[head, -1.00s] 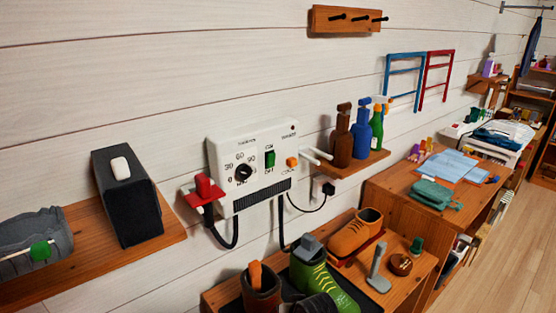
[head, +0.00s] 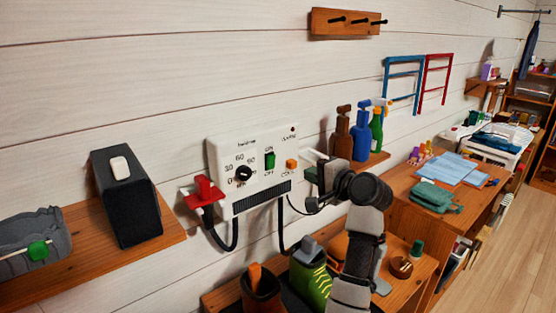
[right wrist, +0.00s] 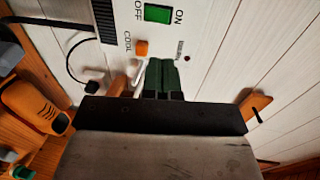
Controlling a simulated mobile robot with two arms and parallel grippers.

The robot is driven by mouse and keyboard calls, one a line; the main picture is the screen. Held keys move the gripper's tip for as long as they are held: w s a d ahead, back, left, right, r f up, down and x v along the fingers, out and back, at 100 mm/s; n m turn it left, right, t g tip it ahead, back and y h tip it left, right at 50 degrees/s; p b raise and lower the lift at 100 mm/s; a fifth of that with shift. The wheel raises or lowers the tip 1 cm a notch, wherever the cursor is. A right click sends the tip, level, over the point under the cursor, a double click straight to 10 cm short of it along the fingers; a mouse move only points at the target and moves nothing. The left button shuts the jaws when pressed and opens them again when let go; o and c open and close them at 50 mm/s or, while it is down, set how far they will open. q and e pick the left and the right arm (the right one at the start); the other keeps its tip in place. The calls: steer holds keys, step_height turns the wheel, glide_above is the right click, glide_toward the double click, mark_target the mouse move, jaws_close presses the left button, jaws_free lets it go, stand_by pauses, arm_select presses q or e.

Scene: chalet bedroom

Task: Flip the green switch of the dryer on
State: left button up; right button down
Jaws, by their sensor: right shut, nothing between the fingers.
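The dryer (head: 222,152) is a white box on the plank wall in the head view. Its green switch (head: 269,160) sits between an ON label above and an OFF label below. Which way it is tipped I cannot tell. In the right wrist view the green switch (right wrist: 158,13) is at the top edge, beyond my fingertips. My right gripper (head: 311,174) is just right of the dryer, its dark green fingers (right wrist: 162,63) shut and empty, pointing toward the panel. They appear apart from the switch. My left gripper is not in view.
An orange button (head: 291,165) is between the switch and my right gripper. White pegs (right wrist: 135,72) stick out close beside the fingers. A shelf with bottles (head: 360,135) is behind my right arm. Boots (head: 310,275) stand on the bench below.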

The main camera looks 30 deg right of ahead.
mark_target(272, 156)
steer(key=w+p, duration=0.1)
steer(key=w, duration=0.3)
steer(key=w+p, duration=0.1)
steer(key=w, duration=0.4)
steer(key=w+a+f+p, duration=0.1)
steer(key=w, duration=0.3)
steer(key=shift+w+f+p, duration=0.1)
steer(key=shift+w+p, duration=0.3)
steer(key=shift+r+p, duration=0.2)
steer(key=shift+p, duration=0.2)
steer(key=shift+w+a+r+g+p, duration=0.1)
steer(key=shift+w+r+g+p, duration=0.3)
steer(key=shift+p, duration=0.8)
steer(key=shift+f+b, duration=0.45)
steer(key=shift+f, duration=0.05)
